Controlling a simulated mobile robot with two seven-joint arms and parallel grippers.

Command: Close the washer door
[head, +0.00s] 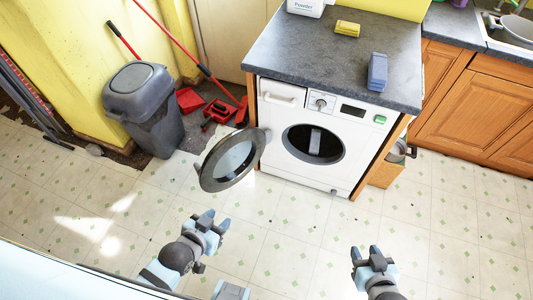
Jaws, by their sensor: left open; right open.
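The white washer (300,171) stands under a dark worktop. Its round door (205,176), a grey ring with a glass middle, stands wide open, swung out to the left of the drum opening (334,148). The opening is dark, with a small greyish shape inside that I cannot identify. My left gripper (212,222) is open and empty, in front of and below the door in the picture, apart from it. My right gripper (367,252) is open and empty, lower right of the washer, over the floor and apart from everything.
A grey bin (147,122) and red cleaning tools (217,111) stand left of the washer. The worktop (290,45) holds a yellow sponge (347,28), a blue block (377,72) and a powder container (306,8). Wooden cabinets (474,108) stand right. The tiled floor (290,232) in front is free.

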